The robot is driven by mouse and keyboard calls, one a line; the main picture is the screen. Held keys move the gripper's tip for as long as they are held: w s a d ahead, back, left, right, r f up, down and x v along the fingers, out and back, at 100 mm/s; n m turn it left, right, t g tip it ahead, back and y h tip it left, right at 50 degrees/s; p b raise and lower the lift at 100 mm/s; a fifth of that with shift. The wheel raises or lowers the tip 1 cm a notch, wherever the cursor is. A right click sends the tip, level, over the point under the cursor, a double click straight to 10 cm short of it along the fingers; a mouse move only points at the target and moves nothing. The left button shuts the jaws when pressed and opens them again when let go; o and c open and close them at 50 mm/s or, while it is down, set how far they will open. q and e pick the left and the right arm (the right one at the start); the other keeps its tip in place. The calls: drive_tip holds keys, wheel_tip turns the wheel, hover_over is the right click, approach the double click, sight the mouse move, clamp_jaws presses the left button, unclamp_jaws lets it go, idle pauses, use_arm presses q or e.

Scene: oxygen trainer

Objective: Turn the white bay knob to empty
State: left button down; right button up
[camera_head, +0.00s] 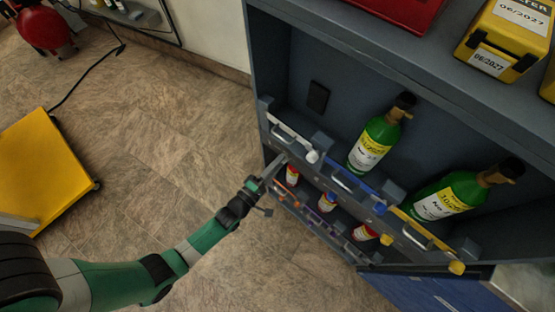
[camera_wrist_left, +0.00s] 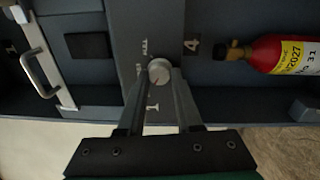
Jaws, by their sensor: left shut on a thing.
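My left gripper (camera_wrist_left: 158,84) is shut on the knob, with one finger on each side. In the head view my left gripper (camera_head: 281,161) reaches the front strip of the cabinet (camera_head: 258,60) below the white handle (camera_head: 290,136). The knob cannot be made out there. My right gripper is not in view.
Small red bottles (camera_head: 292,174) stand in the lower bays, one close to my gripper (camera_wrist_left: 285,55). Coloured handles project from the cabinet front.

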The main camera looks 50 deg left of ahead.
use_arm(q)
drive_tip(key=c, duration=0.6)
unclamp_jaws()
drive_tip(key=s, duration=0.3)
drive_tip(key=s+d+p, duration=0.1)
drive_tip(key=s, duration=0.3)
drive_tip(key=s+p, duration=0.1)
drive_tip(key=s, duration=0.3)
drive_tip(key=shift+s+d+f, duration=0.2)
drive_tip(key=shift+d+f, duration=0.05)
drive_tip(key=shift+d, duration=0.1)
